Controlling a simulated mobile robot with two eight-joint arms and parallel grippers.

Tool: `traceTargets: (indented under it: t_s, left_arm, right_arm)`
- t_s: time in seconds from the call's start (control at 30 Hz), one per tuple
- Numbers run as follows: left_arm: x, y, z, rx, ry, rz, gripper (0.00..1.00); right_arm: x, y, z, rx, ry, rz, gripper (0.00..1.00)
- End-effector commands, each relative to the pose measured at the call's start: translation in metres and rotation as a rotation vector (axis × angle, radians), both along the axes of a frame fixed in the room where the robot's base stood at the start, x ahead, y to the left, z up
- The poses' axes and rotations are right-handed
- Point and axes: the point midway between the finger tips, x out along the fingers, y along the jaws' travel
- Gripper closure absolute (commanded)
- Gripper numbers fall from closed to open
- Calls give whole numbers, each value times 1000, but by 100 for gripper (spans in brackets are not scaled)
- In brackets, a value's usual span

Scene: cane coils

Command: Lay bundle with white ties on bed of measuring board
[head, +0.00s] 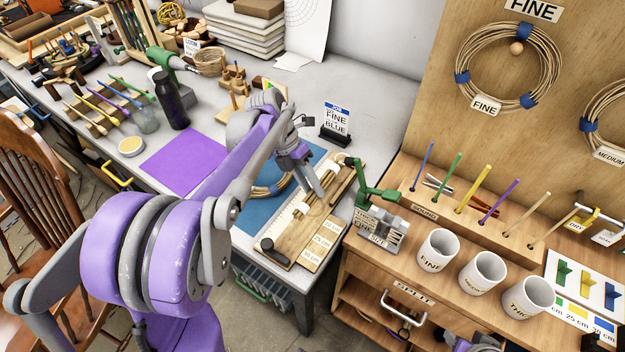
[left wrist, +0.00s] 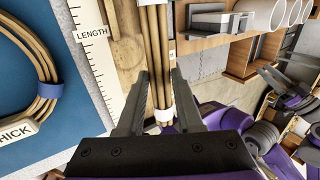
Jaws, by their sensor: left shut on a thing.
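My left gripper (head: 314,188) is over the measuring board (head: 288,242), a wooden board with a white length scale and cm labels along its edges. In the left wrist view my left gripper (left wrist: 160,88) has its jaws on either side of a bundle of tan canes (left wrist: 153,35) with white ties, and it is shut on it. The bundle runs lengthwise along the board, beside the scale (left wrist: 92,55) marked LENGTH. I cannot tell whether it touches the bed. My left arm hides part of the board in the head view.
A thick cane coil (left wrist: 50,75) with a blue tie lies on the blue mat (left wrist: 75,100) left of the board. A green-handled tool (head: 375,190) and white cups (head: 437,250) stand at right. A purple mat (head: 185,158) is bare.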

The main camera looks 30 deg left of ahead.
Motion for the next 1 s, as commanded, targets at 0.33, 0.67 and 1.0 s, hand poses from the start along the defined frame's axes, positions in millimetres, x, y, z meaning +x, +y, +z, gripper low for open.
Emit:
traceTargets:
  t_s: [0.33, 0.67, 1.0]
  left_arm:
    - [0, 0, -37, 0, 2, -1, 100]
    - [0, 0, -69, 0, 1, -1, 100]
    - [0, 0, -72, 1, -1, -1, 100]
  right_arm:
    - [-5, 0, -25, 0, 10, 0, 53]
    - [-8, 0, -48, 0, 18, 0, 53]
    - [-8, 0, -50, 0, 18, 0, 53]
